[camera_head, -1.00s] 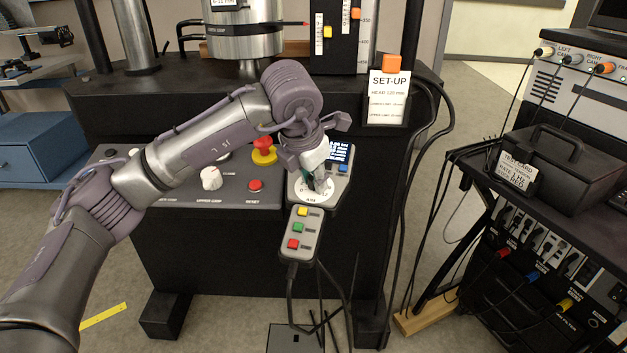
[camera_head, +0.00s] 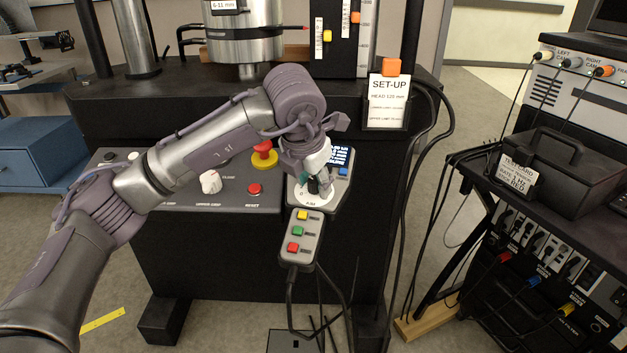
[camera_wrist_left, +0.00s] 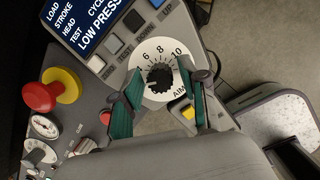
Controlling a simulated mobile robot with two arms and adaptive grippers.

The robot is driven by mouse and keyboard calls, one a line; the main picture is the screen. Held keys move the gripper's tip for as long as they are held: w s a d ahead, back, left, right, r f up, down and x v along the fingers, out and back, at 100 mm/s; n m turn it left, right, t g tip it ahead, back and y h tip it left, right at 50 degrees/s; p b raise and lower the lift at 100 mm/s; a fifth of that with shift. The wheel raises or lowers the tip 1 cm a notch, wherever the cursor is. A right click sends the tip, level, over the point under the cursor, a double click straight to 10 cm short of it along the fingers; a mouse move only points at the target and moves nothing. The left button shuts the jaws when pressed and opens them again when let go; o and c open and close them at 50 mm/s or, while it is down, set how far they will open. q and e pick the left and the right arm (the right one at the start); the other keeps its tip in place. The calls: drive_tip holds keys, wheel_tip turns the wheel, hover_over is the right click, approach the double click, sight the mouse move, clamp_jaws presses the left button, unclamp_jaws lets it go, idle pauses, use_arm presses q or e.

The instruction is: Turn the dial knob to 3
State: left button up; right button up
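The dial knob (camera_wrist_left: 159,76) is black and ribbed, at the middle of a white numbered dial plate (camera_wrist_left: 160,48). In the wrist view 6, 8 and 10 are readable; the pointer's setting is unclear. In the head view the dial plate (camera_head: 300,192) is partly covered by my gripper. My left gripper (camera_head: 316,180) is over the dial. In the wrist view its green-padded fingers (camera_wrist_left: 159,80) stand on both sides of the knob, with visible gaps. It looks open, with nothing held. My right gripper is in neither view.
A screen (camera_wrist_left: 85,18) and square buttons (camera_wrist_left: 113,44) adjoin the dial. A red and yellow stop button (camera_head: 264,154), a white knob (camera_head: 211,181) and a red reset button (camera_head: 254,188) sit left. A button pendant (camera_head: 300,235) hangs just below. Cables (camera_head: 425,140) run down at right.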

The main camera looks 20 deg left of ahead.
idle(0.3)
use_arm(q)
drive_tip(key=v, duration=1.2)
drive_tip(key=shift+a, duration=0.1)
